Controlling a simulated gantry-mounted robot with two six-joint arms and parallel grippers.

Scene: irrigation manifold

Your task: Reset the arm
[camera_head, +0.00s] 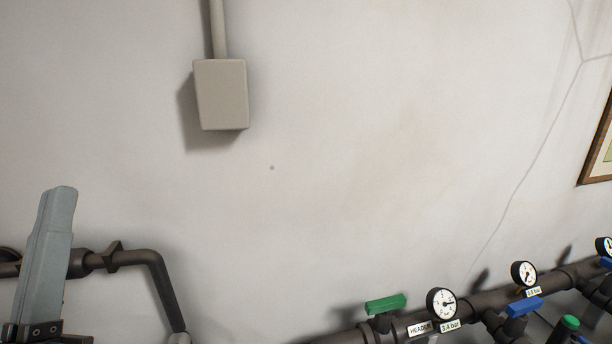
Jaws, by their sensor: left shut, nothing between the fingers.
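My left gripper (60,200) rises from the bottom left corner with its grey fingers pointing up. It is shut and holds nothing. It stands in front of a dark pipe (131,256) and hides part of it. My right gripper is not in view.
A manifold pipe (488,300) crosses the lower right. It carries a green handle (386,304), blue handles (525,306) and gauges (441,303). A beige box (221,95) and a framed picture (599,150) are on the white wall. The space before the wall's middle looks clear.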

